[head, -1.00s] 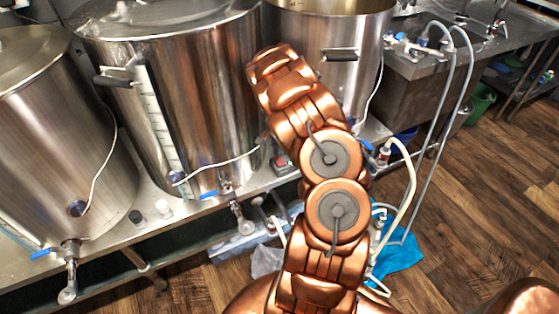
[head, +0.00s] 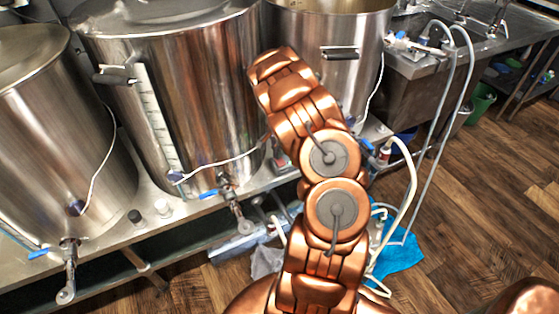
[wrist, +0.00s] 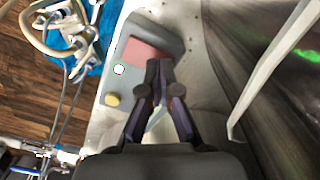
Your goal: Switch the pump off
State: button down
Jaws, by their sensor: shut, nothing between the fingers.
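A grey switch box with a red panel (wrist: 148,50) sits on the metal bench top in the wrist view. A small white round spot (wrist: 119,69) shows on the box's left side, and a yellowish knob or cap (wrist: 112,99) lies close below it. I cannot tell the switch position. My gripper (wrist: 160,66) is shut and empty, its fingertips over the lower right part of the red panel. I cannot tell whether they touch it. In the head view my own arm hides the gripper and most of the box. The pump itself is not clearly identifiable.
Large steel kettles (head: 165,100) stand behind and left on the bench, with blue-handled valves (head: 210,193). A pale hose (head: 408,185) loops at the right, beside a blue cloth (head: 400,258) on the floor. In the wrist view, a kettle wall (wrist: 270,100) is close on the right.

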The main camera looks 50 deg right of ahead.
jog(key=shift+f, duration=0.25)
jog(key=shift+r, duration=3.05)
